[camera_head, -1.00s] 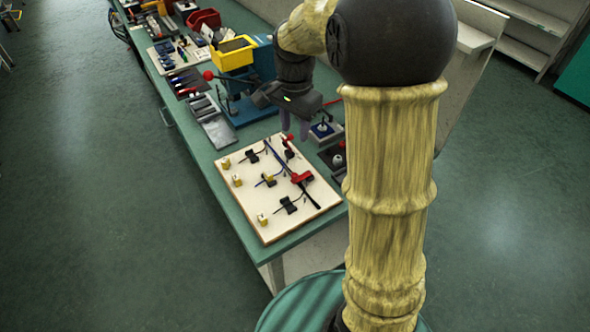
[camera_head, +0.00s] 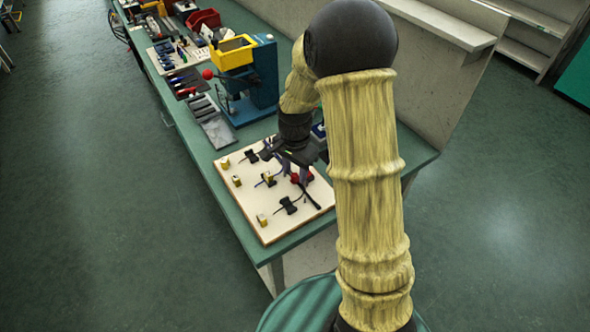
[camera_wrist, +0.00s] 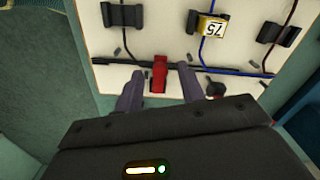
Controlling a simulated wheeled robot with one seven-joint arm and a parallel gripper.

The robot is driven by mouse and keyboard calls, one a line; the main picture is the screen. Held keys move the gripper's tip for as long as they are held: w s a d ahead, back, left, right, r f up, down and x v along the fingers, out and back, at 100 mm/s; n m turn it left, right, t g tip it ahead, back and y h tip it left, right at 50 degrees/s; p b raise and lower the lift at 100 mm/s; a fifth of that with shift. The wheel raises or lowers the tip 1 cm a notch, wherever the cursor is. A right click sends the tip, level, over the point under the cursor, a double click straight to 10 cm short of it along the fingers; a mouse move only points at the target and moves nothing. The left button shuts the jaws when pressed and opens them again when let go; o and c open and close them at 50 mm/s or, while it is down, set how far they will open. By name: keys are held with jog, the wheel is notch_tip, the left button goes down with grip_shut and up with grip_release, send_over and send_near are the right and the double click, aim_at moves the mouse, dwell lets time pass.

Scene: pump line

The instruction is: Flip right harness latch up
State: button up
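My gripper (camera_head: 290,164) is low over the cream harness board (camera_head: 248,206). A red latch (camera_head: 307,176) on the board's right side is partly covered by my gripper in the head view. In the wrist view a red latch (camera_wrist: 159,76) sits on the black cable bundle, between the two spread fingers of my gripper (camera_wrist: 160,88). The fingers are apart, with a gap on both sides of the latch.
Black cable clips (camera_head: 288,205) and yellow tagged blocks (camera_head: 262,220) stand on the board, with thin cables between them. A blue press with a yellow bin (camera_head: 233,53) and a grey tray (camera_head: 217,132) are behind. The floor at left is clear.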

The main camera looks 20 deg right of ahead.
jog(key=shift+f, duration=0.1)
grip_shut()
jog(key=shift+d+r+p, duration=0.1)
jog(key=shift+r+p, duration=0.1)
jog(key=shift+p, duration=0.15)
jog(key=y+p, duration=0.1)
jog(key=d+r+y+p, duration=0.1)
jog(key=p, duration=0.1)
jog(key=shift+w+r+g, duration=0.1)
jog(key=shift+w+g, duration=0.1)
jog(key=shift+g, duration=0.2)
jog(key=y+p, duration=0.1)
jog(key=d+y+p, duration=0.1)
jog(key=g+y+p, duration=0.1)
jog(key=shift+w+d+r+y+p, duration=0.3)
jog(key=shift+d+r+p, duration=0.05)
jog(key=shift+d+r, duration=0.05)
jog(key=d+y+p, duration=0.1)
jog(key=d+g+y, duration=0.1)
jog(key=y, duration=0.1)
jog(key=shift+w+y+p, duration=0.3)
jog(key=shift+w+p, duration=0.1)
jog(key=shift+w+d+f+g+y+b, duration=0.2)
jog(key=shift+d+g+y+b, duration=0.15)
jog(key=shift+d+y, duration=0.5)
jog(key=shift+w+d+f+g+y+b, duration=0.15)
jog(key=shift+d+g+y, duration=0.3)
jog(key=shift+y, duration=0.8)
